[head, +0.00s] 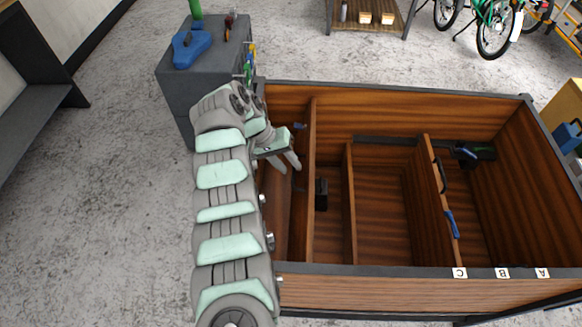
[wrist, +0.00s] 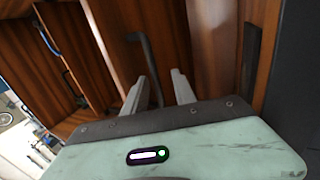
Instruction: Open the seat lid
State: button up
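My gripper (head: 286,163) reaches down into the left end of a large wooden cargo box (head: 375,285). In the wrist view my gripper (wrist: 161,75) has its two grey fingers apart. A dark bent bar handle (wrist: 148,55) stands between them on a brown wooden panel (wrist: 185,35). I cannot tell whether either finger touches the bar. In the head view an upright wooden board (head: 308,190) stands just right of the fingers. Which panel is the seat lid is not clear; no panel is visibly raised. My arm hides part of the box's left end.
Dividers split the box; one carries a blue handle (head: 452,224) and a dark handle (head: 440,174). A black block (head: 321,195) sits between boards. A grey cabinet (head: 205,85) with a blue tool (head: 191,48) stands behind left. The left floor is clear.

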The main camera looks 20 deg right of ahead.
jog(key=v, duration=0.8)
jog(key=shift+a+r, duration=0.15)
jog(key=shift+r, duration=0.2)
